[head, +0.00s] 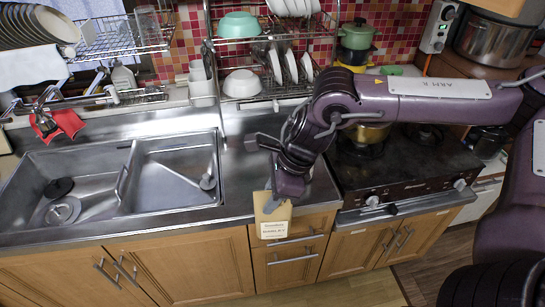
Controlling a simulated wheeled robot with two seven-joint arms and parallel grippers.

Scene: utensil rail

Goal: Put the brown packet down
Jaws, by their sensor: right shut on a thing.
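The brown packet (273,220) is a small tan, flat pack with dark print on a pale label. It hangs upright in front of the counter's front edge, before the drawers. My right gripper (271,203) is shut on its top, reaching down from my purple right arm. The gripper covers part of the packet's upper end. My left gripper is not in view.
The steel counter (237,190) has a bare strip between the sink (140,180) and the stove (405,165). A dish rack (275,85) with bowls and plates stands behind it. A gold pot (370,133) sits on the stove. A red cloth (62,124) lies behind the sink.

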